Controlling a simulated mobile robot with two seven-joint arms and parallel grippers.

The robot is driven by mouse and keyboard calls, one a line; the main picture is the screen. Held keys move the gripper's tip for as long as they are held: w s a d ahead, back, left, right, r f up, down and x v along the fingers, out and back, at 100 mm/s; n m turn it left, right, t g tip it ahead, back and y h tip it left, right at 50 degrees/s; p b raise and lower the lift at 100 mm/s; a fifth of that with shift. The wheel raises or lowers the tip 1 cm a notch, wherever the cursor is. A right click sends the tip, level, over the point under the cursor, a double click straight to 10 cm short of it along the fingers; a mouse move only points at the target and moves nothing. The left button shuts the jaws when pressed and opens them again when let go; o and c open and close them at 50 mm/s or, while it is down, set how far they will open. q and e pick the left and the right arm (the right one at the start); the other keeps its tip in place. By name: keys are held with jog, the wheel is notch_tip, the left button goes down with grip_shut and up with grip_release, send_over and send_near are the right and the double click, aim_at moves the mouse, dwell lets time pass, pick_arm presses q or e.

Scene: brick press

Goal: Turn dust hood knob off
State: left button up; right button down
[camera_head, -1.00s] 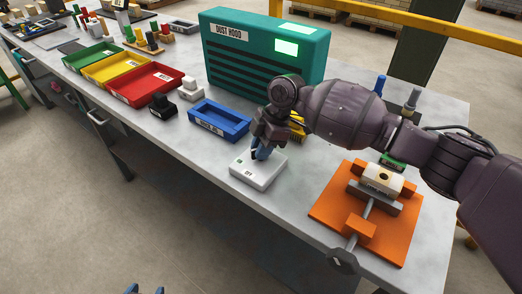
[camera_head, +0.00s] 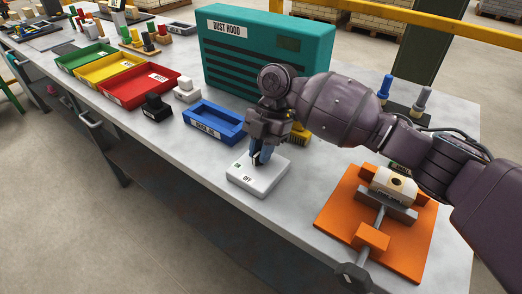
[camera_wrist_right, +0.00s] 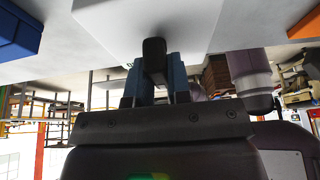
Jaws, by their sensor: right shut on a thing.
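In the head view the fingers mostly hide the knob. My left gripper is not in view.
A blue bin (camera_head: 213,123) lies behind and left of the box, with a yellow brush (camera_head: 299,136) near my wrist. An orange clamp fixture (camera_head: 345,212) holding a pale block (camera_head: 393,183) is at the right. Red, yellow and green bins stand farther left.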

dwell(0.3)
jog(key=c, duration=1.1)
grip_release()
jog(key=shift+o, duration=0.2)
jog(key=shift+r, duration=0.1)
jog(key=v, duration=1)
jog(key=shift+r+p, duration=0.3)
jog(key=shift+r, duration=0.05)
jog(key=shift+w+d, duration=0.1)
